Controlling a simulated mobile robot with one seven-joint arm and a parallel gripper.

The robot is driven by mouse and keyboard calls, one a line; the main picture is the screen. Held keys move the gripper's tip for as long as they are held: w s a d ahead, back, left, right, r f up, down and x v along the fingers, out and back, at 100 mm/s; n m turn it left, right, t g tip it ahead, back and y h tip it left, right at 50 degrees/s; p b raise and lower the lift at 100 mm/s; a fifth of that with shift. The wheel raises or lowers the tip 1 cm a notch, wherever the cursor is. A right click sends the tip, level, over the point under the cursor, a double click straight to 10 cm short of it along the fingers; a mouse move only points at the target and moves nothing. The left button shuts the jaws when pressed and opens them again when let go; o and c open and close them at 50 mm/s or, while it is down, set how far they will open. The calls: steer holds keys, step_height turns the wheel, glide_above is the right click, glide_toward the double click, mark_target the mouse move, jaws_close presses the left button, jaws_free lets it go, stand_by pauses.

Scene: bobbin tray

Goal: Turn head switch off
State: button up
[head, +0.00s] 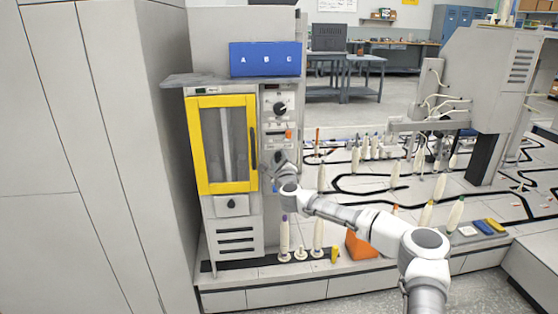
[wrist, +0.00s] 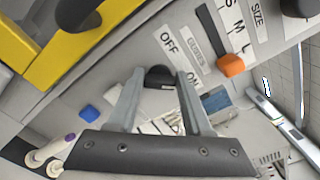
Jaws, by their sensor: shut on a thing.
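A black switch knob (wrist: 160,76) sits on the grey control panel in the wrist view, beside a white label (wrist: 180,55) marked OFF and ON. Smaller print on that label looks like GUIDES but is hard to read. My gripper (wrist: 161,74) has its two fingers on either side of the knob and is shut on it. In the head view my gripper (head: 279,158) is at the machine's control panel (head: 270,125), right of the yellow-framed door, and hides the knob. I cannot clearly read which way the knob points.
An orange-tipped lever (wrist: 230,65) on an S-M-L size scale is close to the right finger. A blue button (wrist: 88,112) is to the left. The yellow door frame (head: 190,150) borders the panel. White bobbins (head: 284,238) stand below, beside an orange block (head: 360,244).

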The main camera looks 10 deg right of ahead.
jaws_close()
steer(key=shift+n, duration=0.3)
steer(key=n, duration=0.2)
steer(key=shift+n+b, duration=0.3)
steer(key=shift+n, duration=0.1)
steer(key=n+b, duration=0.1)
steer(key=n, duration=0.3)
steer(key=shift+a+f+n, duration=0.1)
steer(key=shift+f+n, duration=0.05)
steer(key=shift+n, duration=0.15)
steer(key=n+b, duration=0.2)
steer(key=n, duration=0.3)
steer(key=shift+f, duration=0.2)
steer(key=shift+n+b, duration=0.55)
steer(key=shift+n, duration=0.95)
